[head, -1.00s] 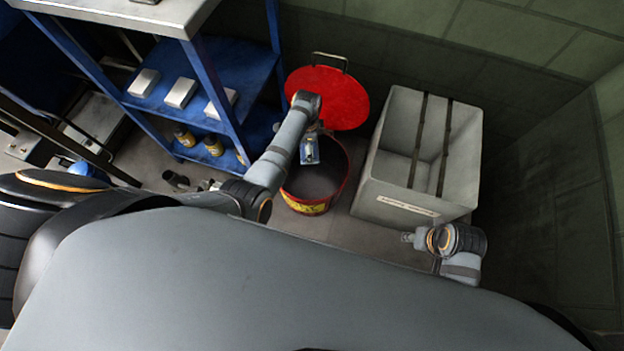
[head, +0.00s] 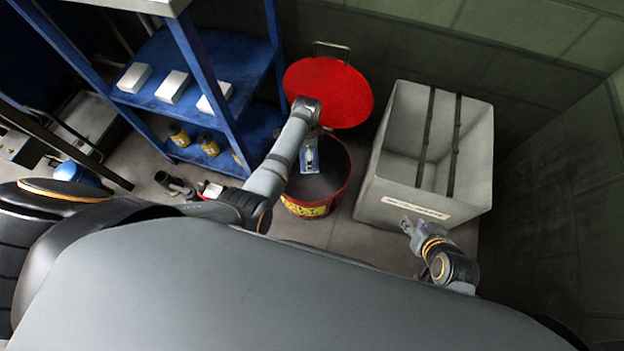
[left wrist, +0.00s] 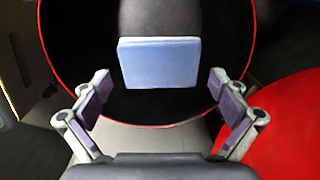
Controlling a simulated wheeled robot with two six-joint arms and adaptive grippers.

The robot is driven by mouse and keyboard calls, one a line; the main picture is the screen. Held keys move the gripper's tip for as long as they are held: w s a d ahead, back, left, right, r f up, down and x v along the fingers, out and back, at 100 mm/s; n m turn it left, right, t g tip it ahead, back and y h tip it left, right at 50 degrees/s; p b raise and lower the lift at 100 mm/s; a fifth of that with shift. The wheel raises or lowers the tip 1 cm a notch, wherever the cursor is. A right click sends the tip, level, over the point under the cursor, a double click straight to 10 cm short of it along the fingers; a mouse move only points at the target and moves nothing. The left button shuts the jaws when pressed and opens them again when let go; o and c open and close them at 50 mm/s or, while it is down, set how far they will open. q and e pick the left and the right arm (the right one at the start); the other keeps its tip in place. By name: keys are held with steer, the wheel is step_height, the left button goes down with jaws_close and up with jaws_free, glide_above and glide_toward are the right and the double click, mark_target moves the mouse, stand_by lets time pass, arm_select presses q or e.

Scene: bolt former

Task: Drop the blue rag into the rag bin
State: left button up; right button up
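The red rag bin (head: 347,183) stands on the floor with its round red lid (head: 330,91) raised at the back; it also shows in the left wrist view (left wrist: 52,72). My left gripper (left wrist: 165,112) points down over the bin's mouth, its two fingers spread wide. The blue rag (left wrist: 159,63), a flat light-blue square, shows beyond the fingertips within the bin's rim, apart from both fingers. Its exact height is unclear. In the head view a small blue patch (head: 309,158) shows below my left wrist. My right gripper (head: 410,226) is by the grey bin's front; its fingers are too small to read.
A grey open bin (head: 396,150) with two dark straps stands right of the rag bin. A blue shelf (head: 222,80) with white boxes and small yellow-labelled bottles is at left. Dark cylindrical pieces (head: 175,184) lie on the floor near my left arm. A wall closes the back.

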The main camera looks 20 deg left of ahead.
arm_select(q)
step_height(320, 180, up, 8)
steer(key=shift+f, duration=0.25)
stand_by(0.4)
stand_by(0.4)
